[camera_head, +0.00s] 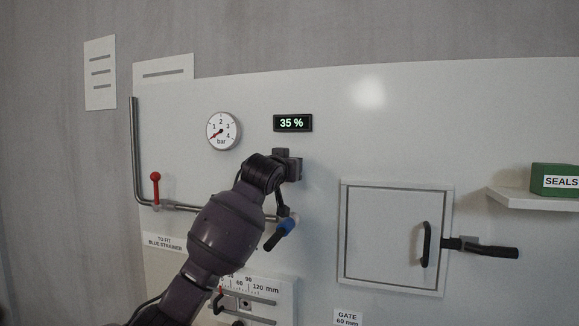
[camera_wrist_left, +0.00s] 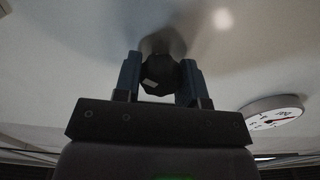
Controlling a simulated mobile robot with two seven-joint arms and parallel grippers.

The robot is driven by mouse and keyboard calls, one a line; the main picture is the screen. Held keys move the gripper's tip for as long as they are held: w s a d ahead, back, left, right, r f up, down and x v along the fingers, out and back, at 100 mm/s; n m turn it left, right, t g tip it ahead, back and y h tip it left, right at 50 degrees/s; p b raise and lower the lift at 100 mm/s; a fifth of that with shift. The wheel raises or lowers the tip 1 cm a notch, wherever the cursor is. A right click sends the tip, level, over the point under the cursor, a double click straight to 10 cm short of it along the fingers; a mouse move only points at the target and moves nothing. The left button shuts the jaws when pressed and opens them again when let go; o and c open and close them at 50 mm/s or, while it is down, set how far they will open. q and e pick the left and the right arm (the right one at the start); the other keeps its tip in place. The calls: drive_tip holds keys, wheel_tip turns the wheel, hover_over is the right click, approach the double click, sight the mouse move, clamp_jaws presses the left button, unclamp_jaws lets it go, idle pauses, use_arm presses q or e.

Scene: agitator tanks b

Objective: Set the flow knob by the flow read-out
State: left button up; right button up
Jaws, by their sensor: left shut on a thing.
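The flow read-out (camera_head: 293,123) is a black display on the panel showing 35 % in green digits. My left gripper (camera_head: 288,163) is against the panel just below it and covers the knob in the head view. In the left wrist view the flow knob (camera_wrist_left: 160,75) is a dark, faceted piece with a pale mark on its face. The two fingers of my left gripper (camera_wrist_left: 160,88) are on either side of it, shut on it. My right gripper is not in view.
A bar gauge (camera_head: 222,131) is left of the read-out. A pipe (camera_head: 183,206) with a red-handled valve (camera_head: 155,188) runs below. A blue and black fitting (camera_head: 286,227) is beneath my gripper. A hatch (camera_head: 390,235) with black handles and a shelf (camera_head: 520,200) are at right.

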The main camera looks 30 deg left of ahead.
use_arm(q)
drive_tip(key=shift+n, duration=0.9)
drive_tip(key=o, duration=0.9)
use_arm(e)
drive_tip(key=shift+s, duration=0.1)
use_arm(q)
drive_tip(key=shift+s, duration=0.1)
drive_tip(key=shift+b+v, duration=0.95)
drive_tip(key=shift+v, duration=4.35)
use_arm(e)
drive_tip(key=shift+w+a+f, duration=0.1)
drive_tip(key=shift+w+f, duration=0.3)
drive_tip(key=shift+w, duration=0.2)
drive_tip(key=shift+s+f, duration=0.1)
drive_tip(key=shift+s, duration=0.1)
